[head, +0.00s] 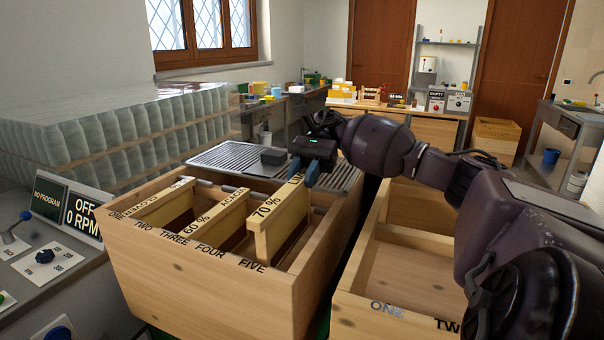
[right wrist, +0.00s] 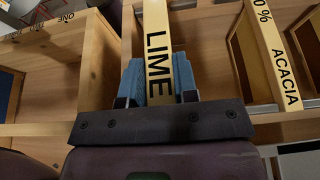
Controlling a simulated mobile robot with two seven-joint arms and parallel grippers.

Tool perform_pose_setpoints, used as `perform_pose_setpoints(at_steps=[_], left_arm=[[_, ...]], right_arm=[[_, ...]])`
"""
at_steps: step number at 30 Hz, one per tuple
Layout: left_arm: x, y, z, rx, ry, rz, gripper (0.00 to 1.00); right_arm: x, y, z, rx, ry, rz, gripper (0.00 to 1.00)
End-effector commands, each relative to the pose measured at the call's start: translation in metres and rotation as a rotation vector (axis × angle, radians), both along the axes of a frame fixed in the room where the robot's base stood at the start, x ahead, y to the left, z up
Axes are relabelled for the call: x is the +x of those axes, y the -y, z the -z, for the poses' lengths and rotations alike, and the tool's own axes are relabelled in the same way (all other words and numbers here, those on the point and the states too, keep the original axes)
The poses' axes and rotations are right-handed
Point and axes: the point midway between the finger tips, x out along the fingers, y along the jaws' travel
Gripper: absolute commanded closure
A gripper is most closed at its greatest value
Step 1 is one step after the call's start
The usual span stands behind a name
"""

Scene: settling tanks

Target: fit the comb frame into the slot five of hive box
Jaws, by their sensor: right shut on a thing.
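The comb frame marked 70% LIME (head: 266,210) is at the hive box (head: 200,285), above the word FIVE on the near rim. Its top bar stands a little higher than its neighbours; I cannot tell whether its ends rest on the rims. My right gripper (head: 313,172) is shut on the far end of its top bar. In the right wrist view, the blue fingers (right wrist: 160,80) lie on both sides of the bar marked LIME (right wrist: 158,55). The 60% ACACIA frame (head: 222,212) and a CLOVER frame (head: 165,198) sit further left. My left gripper is not seen.
A second wooden box (head: 405,262), marked ONE and TW, stands to the right, with empty room visible inside. A ridged metal tray (head: 232,162) lies behind the hive box. Stacked jars (head: 110,125) and a control panel (head: 50,265) bound the left.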

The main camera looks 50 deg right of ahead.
Motion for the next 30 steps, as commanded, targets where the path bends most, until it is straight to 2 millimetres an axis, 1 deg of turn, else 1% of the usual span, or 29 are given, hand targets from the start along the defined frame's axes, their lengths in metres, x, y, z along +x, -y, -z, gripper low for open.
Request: perform_pose_setpoints(at_steps=[30], left_arm=[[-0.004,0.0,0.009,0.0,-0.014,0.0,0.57]], right_arm=[[0.0,0.0,0.018,0.001,0.002,0.0,1.0]])
